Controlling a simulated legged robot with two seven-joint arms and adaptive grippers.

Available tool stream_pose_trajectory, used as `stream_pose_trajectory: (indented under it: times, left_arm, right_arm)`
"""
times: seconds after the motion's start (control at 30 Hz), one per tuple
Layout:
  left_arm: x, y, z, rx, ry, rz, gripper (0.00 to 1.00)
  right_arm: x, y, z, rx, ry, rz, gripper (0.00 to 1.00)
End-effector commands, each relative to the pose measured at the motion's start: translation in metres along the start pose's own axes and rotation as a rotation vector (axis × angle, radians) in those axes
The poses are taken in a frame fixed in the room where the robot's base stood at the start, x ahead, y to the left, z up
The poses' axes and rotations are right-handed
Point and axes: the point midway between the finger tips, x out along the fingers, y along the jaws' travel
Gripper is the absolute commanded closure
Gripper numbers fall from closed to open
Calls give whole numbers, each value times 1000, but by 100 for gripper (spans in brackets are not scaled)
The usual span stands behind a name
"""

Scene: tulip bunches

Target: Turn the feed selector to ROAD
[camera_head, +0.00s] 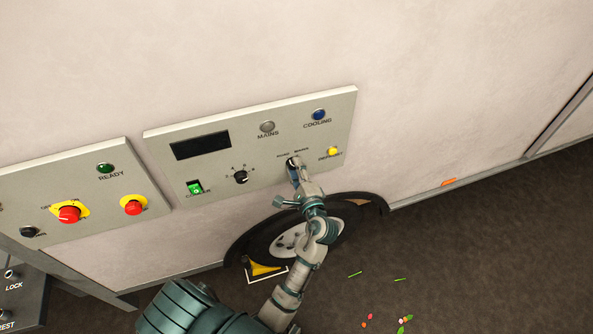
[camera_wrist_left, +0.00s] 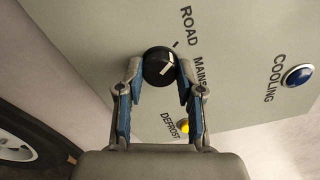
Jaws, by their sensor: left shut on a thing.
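The feed selector is a round black knob (camera_wrist_left: 158,65) with a white line on its face, on the grey panel. In the left wrist view the word ROAD (camera_wrist_left: 187,24) is printed above and right of the knob, and MAINS (camera_wrist_left: 201,74) is to its right. I cannot tell for sure which label the white line points to. My left gripper (camera_head: 294,168) reaches the selector at the panel's lower right. In the wrist view its two fingers (camera_wrist_left: 158,80) are shut on the knob from either side. In the head view the gripper mostly hides the knob. My right gripper is not in view.
The same panel (camera_head: 262,177) carries a dark display (camera_head: 200,145), another black knob (camera_head: 241,177), a green switch (camera_head: 195,187), a yellow DEFROST button (camera_head: 333,152) and a blue COOLING lamp (camera_head: 319,115). A second panel (camera_head: 100,205) with red knobs is to the left. A wheel (camera_head: 287,243) is below.

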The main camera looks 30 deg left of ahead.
Motion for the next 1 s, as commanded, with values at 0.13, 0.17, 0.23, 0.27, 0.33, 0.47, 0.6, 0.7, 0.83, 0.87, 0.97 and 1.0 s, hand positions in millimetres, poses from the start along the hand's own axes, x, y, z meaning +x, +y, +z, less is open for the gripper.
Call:
stream_pose_trajectory:
  times: [0.13,0.17,0.23,0.27,0.33,0.47,0.6,0.7,0.83,0.87,0.97,1.0]
  left_arm:
    - [0,0,-1,-21,2,-1,98]
    - [0,0,-1,-23,2,-1,98]
    - [0,0,0,-27,2,-1,98]
    - [0,0,0,-28,2,-1,98]
    - [0,0,0,-28,2,-1,98]
    - [0,0,0,-28,2,-1,98]
    - [0,-1,0,-27,2,-1,51]
    - [0,0,0,-27,1,-1,38]
    - [0,-1,0,-26,1,-1,38]
    - [0,-1,0,-26,1,-1,38]
    - [-2,0,0,-25,1,0,38]
    - [-4,0,-1,-25,2,0,38]
  right_arm:
    - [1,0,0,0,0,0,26]
    - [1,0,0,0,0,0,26]
    - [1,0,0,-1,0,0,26]
    - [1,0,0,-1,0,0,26]
    - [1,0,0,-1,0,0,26]
    - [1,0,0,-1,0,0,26]
    - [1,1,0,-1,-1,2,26]
    - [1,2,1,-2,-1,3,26]
    - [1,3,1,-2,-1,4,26]
    - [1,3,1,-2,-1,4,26]
    - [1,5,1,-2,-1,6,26]
    - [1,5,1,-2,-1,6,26]
